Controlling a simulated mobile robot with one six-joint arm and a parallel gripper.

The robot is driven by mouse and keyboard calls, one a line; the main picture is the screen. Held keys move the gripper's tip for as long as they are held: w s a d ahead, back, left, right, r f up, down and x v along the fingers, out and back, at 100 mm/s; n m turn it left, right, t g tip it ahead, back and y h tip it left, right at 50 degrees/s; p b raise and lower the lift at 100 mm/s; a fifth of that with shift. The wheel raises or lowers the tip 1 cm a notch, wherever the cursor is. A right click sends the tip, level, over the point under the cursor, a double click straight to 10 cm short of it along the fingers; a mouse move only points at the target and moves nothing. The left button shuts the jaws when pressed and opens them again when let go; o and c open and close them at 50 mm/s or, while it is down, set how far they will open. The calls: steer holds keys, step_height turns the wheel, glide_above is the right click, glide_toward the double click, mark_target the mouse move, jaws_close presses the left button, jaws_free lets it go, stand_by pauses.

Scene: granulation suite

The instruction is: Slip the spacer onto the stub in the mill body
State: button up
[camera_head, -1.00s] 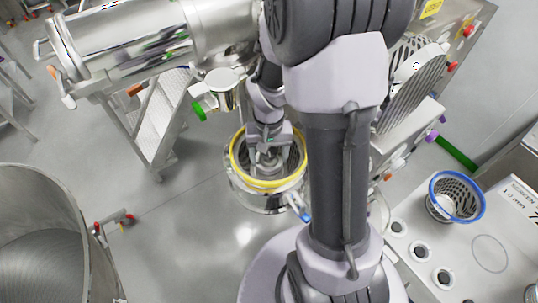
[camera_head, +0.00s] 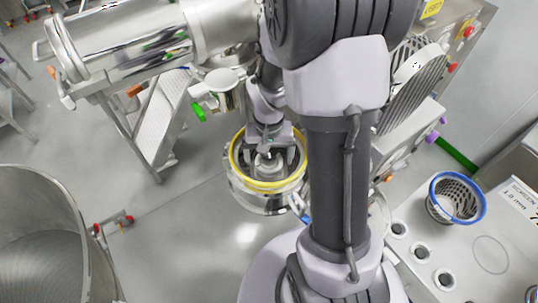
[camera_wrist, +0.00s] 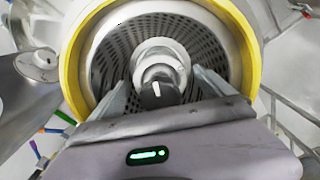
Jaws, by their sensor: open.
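The mill body (camera_head: 266,186) is a round steel housing with a yellow rim, and its rim also shows in the wrist view (camera_wrist: 247,38). A perforated screen (camera_wrist: 112,52) lines it. At its centre stands the dark-ended stub (camera_wrist: 155,93) with a white mark. A bright steel ring, which looks like the spacer (camera_wrist: 158,52), sits around the stub; how fully it is seated cannot be told. My gripper (camera_wrist: 160,80) is open, its two fingers on either side of the stub and ring with gaps visible. In the head view my gripper (camera_head: 269,153) reaches down into the mill opening.
A blue-rimmed perforated basket (camera_head: 456,198) stands on the bench (camera_head: 410,262) at right. A large steel bowl (camera_head: 45,230) stands at lower left. Steel steps (camera_head: 152,115) stand behind left of the mill. The floor (camera_head: 180,220) left of the mill is clear.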

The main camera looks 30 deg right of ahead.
step_height(320, 180, up, 18)
steer(key=p, duration=0.2)
steer(key=shift+f+p, duration=0.25)
steer(key=shift+p, duration=0.1)
